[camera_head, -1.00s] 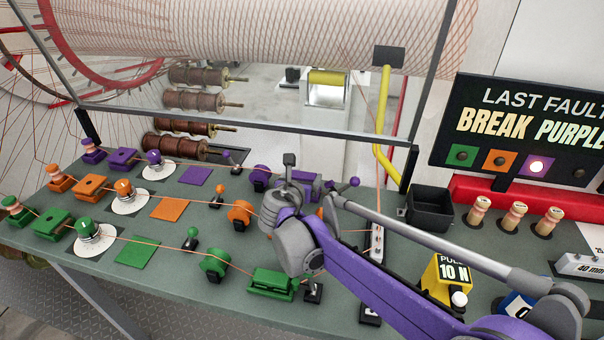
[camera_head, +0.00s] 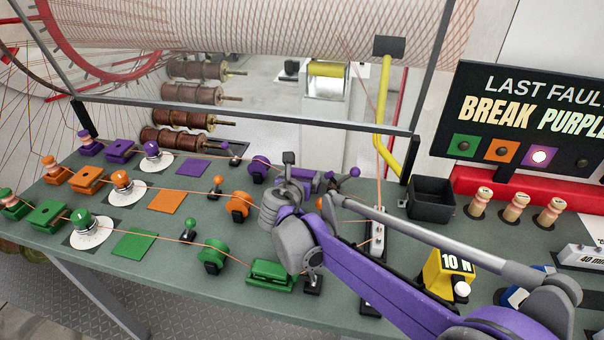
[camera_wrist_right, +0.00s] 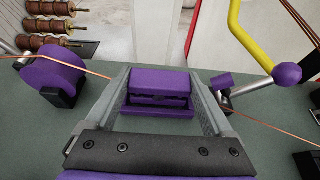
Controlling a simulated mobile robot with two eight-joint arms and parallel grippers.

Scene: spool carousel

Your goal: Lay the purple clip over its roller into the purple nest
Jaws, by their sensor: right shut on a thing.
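The purple clip (camera_wrist_right: 160,83) is a dark-slotted block between the two grey fingers of my right gripper (camera_wrist_right: 160,76). The gripper is shut on it. A purple base, seemingly the purple nest (camera_wrist_right: 158,111), shows directly below the clip; whether the clip touches it is hard to tell. In the head view my right gripper (camera_head: 294,182) hides much of this spot. The purple roller (camera_wrist_right: 55,79) stands to the left of the fingers, with a copper wire running over it; it also shows in the head view (camera_head: 258,169). My left gripper is not in view.
A purple-knobbed lever (camera_wrist_right: 287,74) stands close to the right of my fingers. The orange roller (camera_head: 237,204) and green clip block (camera_head: 271,272) are nearer the front. A black bin (camera_head: 431,198) and yellow post (camera_head: 382,115) stand to the right.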

